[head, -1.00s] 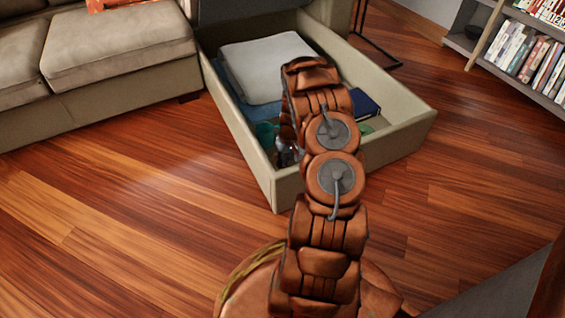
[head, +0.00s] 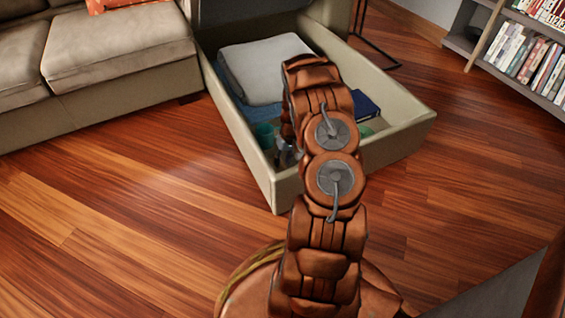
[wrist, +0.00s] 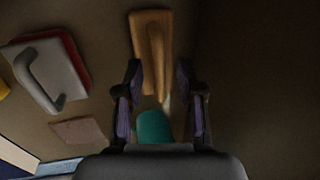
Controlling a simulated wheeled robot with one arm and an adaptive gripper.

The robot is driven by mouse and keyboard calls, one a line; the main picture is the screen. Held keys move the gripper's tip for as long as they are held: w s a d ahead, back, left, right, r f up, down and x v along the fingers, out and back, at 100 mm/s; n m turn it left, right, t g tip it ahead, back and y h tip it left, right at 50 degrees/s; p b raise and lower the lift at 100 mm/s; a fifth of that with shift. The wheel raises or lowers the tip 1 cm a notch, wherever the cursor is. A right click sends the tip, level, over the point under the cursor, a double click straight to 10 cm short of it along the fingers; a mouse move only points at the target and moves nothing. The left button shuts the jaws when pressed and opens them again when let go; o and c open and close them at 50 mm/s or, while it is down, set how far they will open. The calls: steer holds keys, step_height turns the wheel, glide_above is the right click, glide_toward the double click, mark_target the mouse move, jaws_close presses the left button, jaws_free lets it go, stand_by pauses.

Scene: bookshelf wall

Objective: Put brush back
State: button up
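In the wrist view, a tan wooden block with a long raised handle (wrist: 152,45), which looks like the brush, lies on the dark drawer floor. My gripper (wrist: 158,78) is open, its two fingers apart on either side of the block's near end. I see no contact. In the head view, my gripper (head: 286,152) is down inside the open drawer (head: 240,137), mostly hidden behind my arm. The brush cannot be made out there.
A grey-handled tool with a red edge (wrist: 48,72), a flat pinkish piece (wrist: 78,130) and a teal object (wrist: 154,127) lie near the gripper. The drawer also holds a folded white cloth (head: 262,65) and a dark blue book (head: 366,104). Drawer walls surround the gripper.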

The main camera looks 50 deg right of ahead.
step_height(320, 180, up, 10)
steer(key=d+p, duration=0.2)
steer(key=p, duration=0.1)
steer(key=s+a+r+g, duration=0.2)
steer(key=a+r, duration=1.2)
steer(key=a, duration=0.1)
steer(key=s+a+r+n, duration=0.1)
steer(key=s+a+r, duration=0.2)
steer(key=a+r, duration=0.15)
steer(key=s+a+r+n, duration=0.1)
steer(key=s+a+r, duration=0.2)
steer(key=a, duration=0.3)
steer(key=s+a+r+n+g+h, duration=0.1)
steer(key=s+a+r, duration=0.2)
steer(key=s+a, duration=0.3)
steer(key=s+a+r+n+g+h, duration=0.1)
steer(key=s+a+r, duration=0.3)
steer(key=s, duration=1.1)
steer(key=a, duration=0.3)
steer(key=shift+a, duration=0.25)
step_height(320, 180, up, 42)
steer(key=t+p, duration=0.1)
steer(key=p, duration=3.8)
steer(key=shift+p, duration=0.4)
